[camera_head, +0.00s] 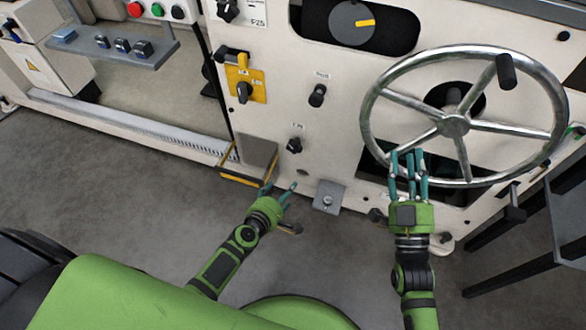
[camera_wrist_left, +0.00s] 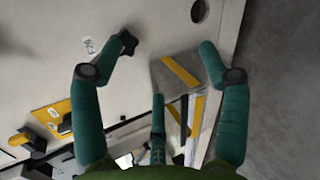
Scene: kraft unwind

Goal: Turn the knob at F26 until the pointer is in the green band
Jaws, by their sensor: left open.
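A small black knob (camera_head: 294,145) sits on the cream machine panel, below a small label (camera_head: 297,126) too small to read surely as F26. In the left wrist view the knob (camera_wrist_left: 128,43) shows just beyond one fingertip; I cannot tell contact there. My left gripper (camera_head: 281,187) is open and empty, below the knob in the head view; its spread fingers also show in the wrist view (camera_wrist_left: 161,52). My right gripper (camera_head: 407,163) overlaps the handwheel's lower rim; its grip is unclear.
A large metal handwheel (camera_head: 454,126) stands out at the right. Another black knob (camera_head: 317,95) and a yellow-plated switch (camera_head: 244,90) sit above. A yellow-edged step (camera_head: 259,152) juts out left of the knob. A grey bracket (camera_head: 328,196) is low at the panel. The floor in front is open.

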